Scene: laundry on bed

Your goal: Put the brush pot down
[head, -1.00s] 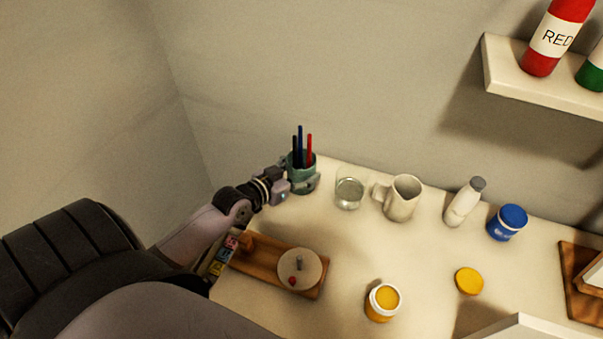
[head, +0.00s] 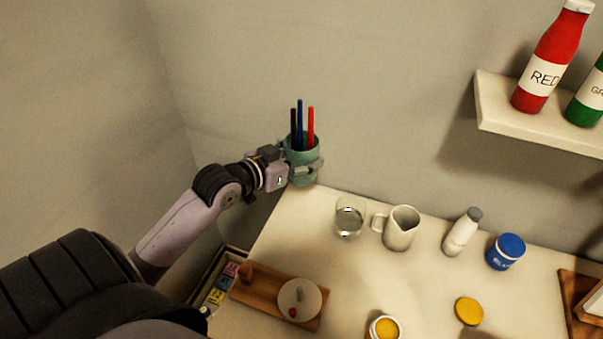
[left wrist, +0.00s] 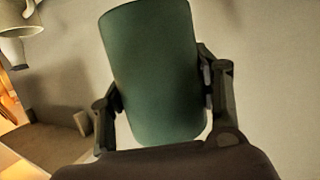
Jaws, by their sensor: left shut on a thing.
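The brush pot (head: 303,158) is a green cup with black, blue and red brushes standing in it. It is upright at the table's back left corner in the head view. My left gripper (head: 306,170) is shut around its side, coming from the left. In the left wrist view the pot (left wrist: 155,75) fills the middle, with the gripper's fingers (left wrist: 160,105) on both sides. The pot appears raised above the tabletop, at its back edge. My right gripper is not in view.
A wooden board (head: 261,293) lies at front left. A shelf (head: 540,130) holds bottles.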

